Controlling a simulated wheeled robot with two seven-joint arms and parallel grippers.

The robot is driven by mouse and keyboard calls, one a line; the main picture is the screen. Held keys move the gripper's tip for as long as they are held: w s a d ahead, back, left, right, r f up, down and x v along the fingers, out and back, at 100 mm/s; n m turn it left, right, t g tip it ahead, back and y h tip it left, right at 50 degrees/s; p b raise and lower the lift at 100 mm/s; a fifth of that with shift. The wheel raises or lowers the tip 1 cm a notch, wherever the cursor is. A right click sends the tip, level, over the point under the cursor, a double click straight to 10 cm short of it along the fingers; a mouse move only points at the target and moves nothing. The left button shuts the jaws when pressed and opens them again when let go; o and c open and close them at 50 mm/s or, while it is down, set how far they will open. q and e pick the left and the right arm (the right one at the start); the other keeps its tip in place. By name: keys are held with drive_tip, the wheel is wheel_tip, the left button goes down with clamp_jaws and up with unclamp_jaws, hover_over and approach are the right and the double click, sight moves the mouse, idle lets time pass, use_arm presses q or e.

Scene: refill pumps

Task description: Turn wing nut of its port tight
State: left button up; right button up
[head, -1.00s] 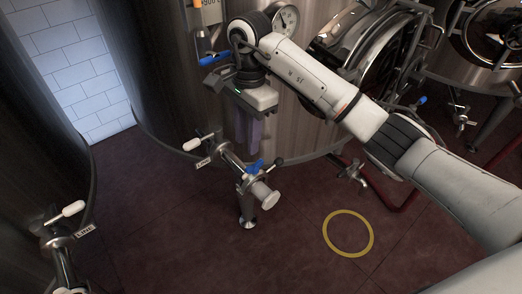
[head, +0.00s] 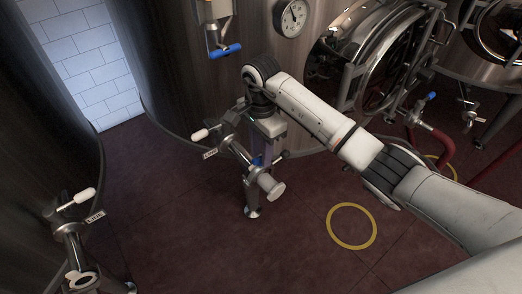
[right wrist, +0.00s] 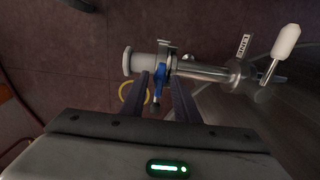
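The blue wing nut (right wrist: 158,84) sits on a clamp around the steel port (head: 274,188), which ends in a round cap. In the head view only a bit of the wing nut (head: 257,160) shows beside my gripper. My right gripper (head: 264,150) is over the port, pointing down. In the right wrist view its two fingers (right wrist: 165,92) are apart, with the wing nut between them, nearer the left finger. I cannot tell whether they touch it. My left gripper is not in view.
A white-handled valve with a LINE tag (head: 210,154) adjoins the port. Another LINE-tagged valve (head: 95,216) stands at the left tank. A blue-handled valve (head: 225,51) and a gauge (head: 291,18) are on the tank above. A yellow ring (head: 352,226) marks open floor.

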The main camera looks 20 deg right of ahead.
clamp_jaws()
